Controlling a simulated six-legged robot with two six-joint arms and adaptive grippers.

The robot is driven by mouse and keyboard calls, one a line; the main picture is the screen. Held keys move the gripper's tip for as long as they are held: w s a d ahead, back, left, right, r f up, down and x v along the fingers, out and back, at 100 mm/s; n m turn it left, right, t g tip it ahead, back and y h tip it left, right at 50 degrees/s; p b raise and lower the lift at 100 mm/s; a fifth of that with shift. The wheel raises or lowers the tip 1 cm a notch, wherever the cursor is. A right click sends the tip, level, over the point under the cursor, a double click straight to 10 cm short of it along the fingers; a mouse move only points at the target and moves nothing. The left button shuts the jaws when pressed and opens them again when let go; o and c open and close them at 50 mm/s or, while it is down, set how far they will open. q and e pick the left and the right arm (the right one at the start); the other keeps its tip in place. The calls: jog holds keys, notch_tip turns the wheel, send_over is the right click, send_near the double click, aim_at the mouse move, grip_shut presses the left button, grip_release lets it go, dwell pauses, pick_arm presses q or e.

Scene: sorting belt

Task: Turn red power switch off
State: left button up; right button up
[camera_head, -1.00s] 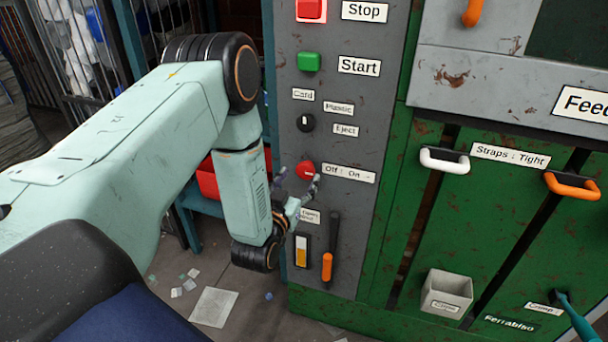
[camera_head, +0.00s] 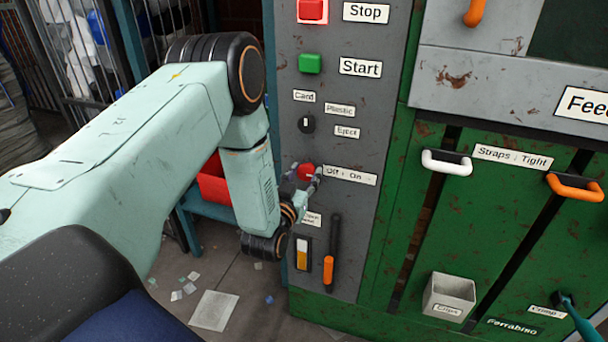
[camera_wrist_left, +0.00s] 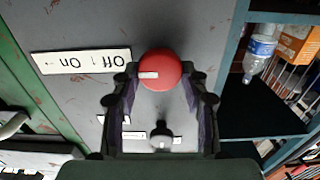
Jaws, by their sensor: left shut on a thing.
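The red power switch (camera_head: 305,172) is a round knob on the grey panel, left of the "Off : On" label (camera_head: 350,176). My left gripper (camera_head: 304,178) reaches it from below, with one finger on each side. In the left wrist view, which shows the label upside down, the red knob (camera_wrist_left: 160,70) sits between the fingertips of my left gripper (camera_wrist_left: 160,78), shut on it. Its white mark lies horizontal there, pointing to the label side. In the head view the mark is not clear. My right gripper is not in view.
A black selector knob (camera_head: 306,124), a green Start button (camera_head: 310,63) and a red Stop button (camera_head: 312,10) are above. An orange-ended lever (camera_head: 329,268) is below. White (camera_head: 446,162) and orange (camera_head: 575,187) strap handles stand out on the right.

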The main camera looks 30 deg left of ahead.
pick_arm(q)
jog(key=c, duration=0.3)
jog(key=shift+c, duration=0.2)
jog(key=shift+n, duration=0.3)
jog(key=n, duration=0.3)
jog(key=shift+b, duration=0.4)
jog(key=n, duration=0.2)
jog(key=n+b, duration=0.1)
jog(key=n, duration=0.2)
jog(key=shift+a+f, duration=0.15)
jog(key=n+b, duration=0.2)
jog(key=n, duration=0.2)
jog(key=shift+f+n, duration=0.1)
jog(key=shift+n, duration=0.2)
jog(key=n+b, duration=0.2)
jog(key=n, duration=0.2)
jog(key=shift+s+n+b, duration=0.1)
jog(key=shift+n+b, duration=0.2)
jog(key=shift+b, duration=0.05)
